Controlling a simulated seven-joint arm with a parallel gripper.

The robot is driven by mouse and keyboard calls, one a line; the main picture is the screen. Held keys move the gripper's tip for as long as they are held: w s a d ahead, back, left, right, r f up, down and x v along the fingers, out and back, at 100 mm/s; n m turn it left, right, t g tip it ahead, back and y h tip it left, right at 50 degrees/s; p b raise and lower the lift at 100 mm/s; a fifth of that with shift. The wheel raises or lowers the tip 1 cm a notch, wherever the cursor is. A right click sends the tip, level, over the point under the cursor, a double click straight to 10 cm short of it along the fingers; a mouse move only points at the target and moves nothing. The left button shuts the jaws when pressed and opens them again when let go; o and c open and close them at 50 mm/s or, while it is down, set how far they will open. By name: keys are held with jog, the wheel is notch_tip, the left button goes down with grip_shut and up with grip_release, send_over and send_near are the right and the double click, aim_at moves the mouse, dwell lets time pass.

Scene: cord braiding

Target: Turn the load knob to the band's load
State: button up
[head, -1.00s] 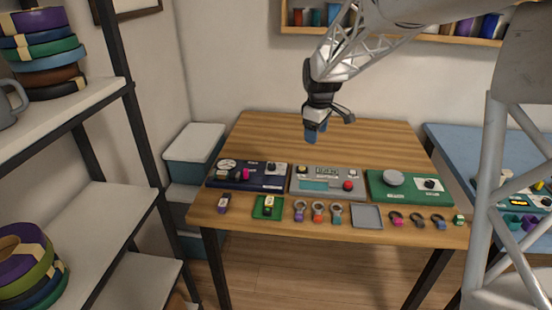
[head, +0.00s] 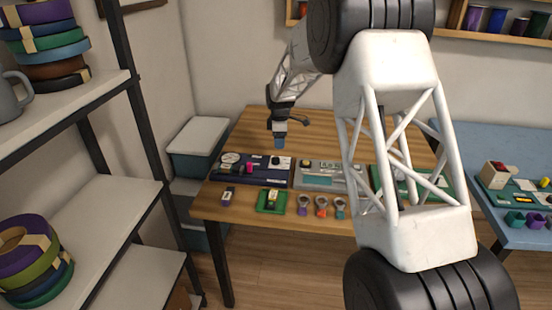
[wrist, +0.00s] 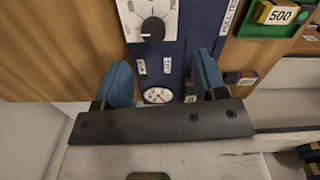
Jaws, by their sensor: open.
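The dark blue panel (head: 240,178) stands at the left of the table. A black knob with a pointer (wrist: 153,28) sits on a white dial plate (wrist: 138,8) on this panel, seen in the wrist view. My gripper (head: 279,145) hangs above the panel's back part, apart from it. In the wrist view my gripper (wrist: 163,80) is open and empty, its two blue fingers apart. A round gauge (wrist: 157,96) shows between them, and the knob lies beyond the fingertips. A block labelled 500 (wrist: 278,12) lies on the green tray (wrist: 240,25).
A grey panel (head: 312,181) stands right of the blue one. My forearm blocks the view of much of the table's right side. Several ringed pieces (head: 321,205) lie along the front edge. A small purple piece (head: 228,196) lies front left.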

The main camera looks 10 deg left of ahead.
aim_at(276, 159)
jog(key=shift+w+a+f+n, duration=0.15)
jog(key=shift+w+a+f, duration=0.15)
jog(key=shift+a+f, duration=0.15)
jog(key=shift+w+a+f+n, duration=0.15)
jog(key=shift+w+a+f, duration=0.2)
jog(key=shift+f, duration=0.2)
jog(key=shift+s, duration=0.1)
jog(key=shift+f, duration=3.85)
jog(key=shift+c, duration=0.4)
jog(key=c, duration=0.8)
jog(key=shift+c, duration=0.2)
